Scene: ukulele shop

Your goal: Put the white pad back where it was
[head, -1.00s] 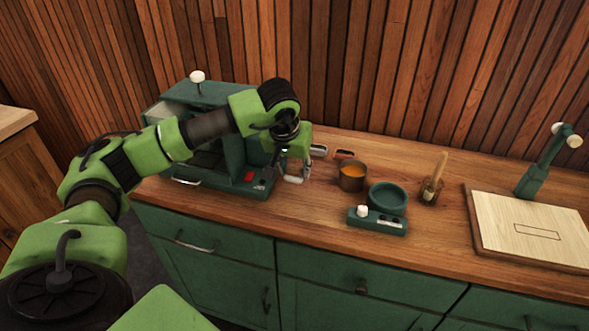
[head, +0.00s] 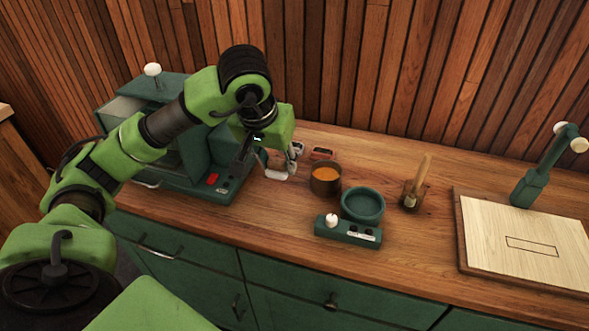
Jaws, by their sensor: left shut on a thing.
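My left gripper (head: 279,165) hangs just above the wooden counter, between the green machine and the brown cup. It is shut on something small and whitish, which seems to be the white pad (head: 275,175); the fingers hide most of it. I cannot tell whether it touches the counter. A pale wooden board (head: 490,240) at the right has a bare rectangle outlined on it. My right gripper is not in view.
The green machine (head: 160,88) stands left. A cup with orange contents (head: 325,188), a small block with red (head: 322,153), a green bowl (head: 362,218), a switch box (head: 345,235) and a brush holder (head: 411,197) stand right of my gripper. Counter before the board is clear.

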